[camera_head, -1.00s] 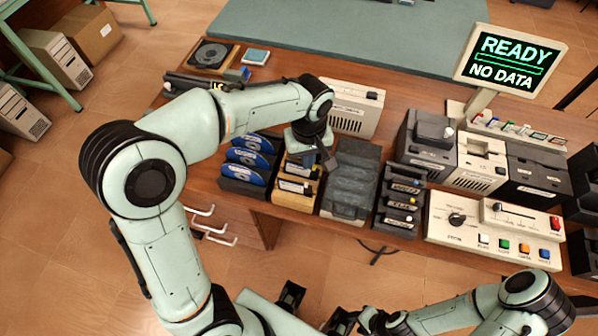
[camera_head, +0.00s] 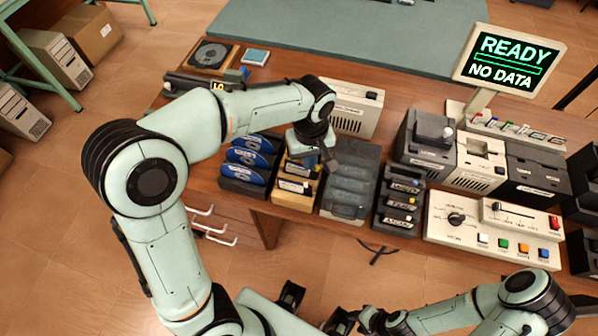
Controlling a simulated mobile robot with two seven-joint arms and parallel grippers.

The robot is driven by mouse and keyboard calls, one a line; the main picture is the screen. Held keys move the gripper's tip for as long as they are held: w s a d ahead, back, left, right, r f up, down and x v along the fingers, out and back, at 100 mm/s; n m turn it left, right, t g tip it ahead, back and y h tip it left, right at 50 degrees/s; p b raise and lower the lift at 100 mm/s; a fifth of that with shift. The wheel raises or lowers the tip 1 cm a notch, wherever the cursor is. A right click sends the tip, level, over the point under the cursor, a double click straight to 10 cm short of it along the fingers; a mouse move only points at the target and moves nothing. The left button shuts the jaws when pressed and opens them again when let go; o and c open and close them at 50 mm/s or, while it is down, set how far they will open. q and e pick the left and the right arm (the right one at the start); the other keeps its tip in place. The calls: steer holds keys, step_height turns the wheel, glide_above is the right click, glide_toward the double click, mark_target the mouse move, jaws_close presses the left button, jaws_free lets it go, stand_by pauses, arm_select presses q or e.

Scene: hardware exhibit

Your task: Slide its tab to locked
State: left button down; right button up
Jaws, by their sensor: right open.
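My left gripper (camera_head: 328,158) points down over the wooden rack (camera_head: 292,200), at its right side near the dark grey case. Its arm hides the back of the rack, and whether its jaws are apart or touch anything is unclear. The rack holds dark cartridges with white labels (camera_head: 293,186); any sliding tab on them is too small to make out. A black rack (camera_head: 398,228) to the right holds labelled cartridges with small light or yellow spots at their right ends. My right gripper (camera_head: 347,321) is open at the bottom edge, away from the table.
Blue-labelled discs stand in a rack (camera_head: 245,190) on the left. A dark grey ribbed case (camera_head: 345,210) lies between the wooden and black racks. A control panel (camera_head: 470,235) with knob, slider and coloured buttons is on the right. A monitor (camera_head: 508,60) reads "READY NO DATA".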

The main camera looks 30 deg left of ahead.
arm_select(q)
steer(key=shift+s, duration=0.1)
arm_select(e)
steer(key=shift+r, duration=0.1)
arm_select(q)
step_height(320, 180, up, 5)
steer(key=p, duration=0.3)
steer(key=shift+a, duration=0.1)
steer(key=shift+r+p, duration=0.8)
steer(key=shift+r, duration=0.15)
arm_select(e)
steer(key=w+r, duration=0.3)
steer(key=r, duration=0.2)
steer(key=shift+w+r, duration=0.15)
steer(key=shift+r, duration=0.05)
